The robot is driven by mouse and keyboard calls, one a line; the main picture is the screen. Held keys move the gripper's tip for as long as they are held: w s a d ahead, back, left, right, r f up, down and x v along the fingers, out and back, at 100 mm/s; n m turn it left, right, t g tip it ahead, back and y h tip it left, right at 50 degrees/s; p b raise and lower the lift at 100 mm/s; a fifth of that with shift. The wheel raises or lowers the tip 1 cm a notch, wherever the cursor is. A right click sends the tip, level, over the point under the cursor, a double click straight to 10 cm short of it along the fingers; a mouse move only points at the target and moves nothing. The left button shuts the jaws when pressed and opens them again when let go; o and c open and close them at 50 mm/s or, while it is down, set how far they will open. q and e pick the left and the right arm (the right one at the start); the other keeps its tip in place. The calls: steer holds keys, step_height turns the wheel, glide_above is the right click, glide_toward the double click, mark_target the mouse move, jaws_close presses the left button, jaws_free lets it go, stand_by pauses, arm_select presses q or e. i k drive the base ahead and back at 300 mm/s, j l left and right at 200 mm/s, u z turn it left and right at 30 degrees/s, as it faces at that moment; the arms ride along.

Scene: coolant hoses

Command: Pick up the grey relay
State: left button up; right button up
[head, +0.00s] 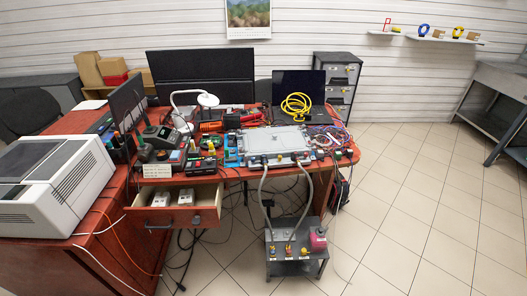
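I cannot pick out a grey relay with certainty. The open drawer (172,219) under the front of the red desk (55,262) holds a pale grey-white block (161,199) and a similar block (186,197) with a small red mark beside it. They are too small to identify. A large light-grey flat unit (274,143) lies on the desk, with two grey hoses (263,192) hanging from its front edge. Neither of my grippers is in view.
A low grey stand (297,268) with small fittings and a pink container (318,238) is on the floor below the hoses. A white printer-like machine (50,180) fills the left. The desk is crowded with tools and cables. Tiled floor (420,220) is clear to the right.

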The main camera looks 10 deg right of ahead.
mark_target(319, 154)
steer(key=i+l+u, duration=0.1)
steer(key=l+u, duration=0.25)
steer(key=i+l+u, duration=0.1)
steer(key=u, duration=0.25)
steer(key=l+u, duration=0.35)
steer(key=i+l, duration=0.05)
steer(key=l, duration=0.05)
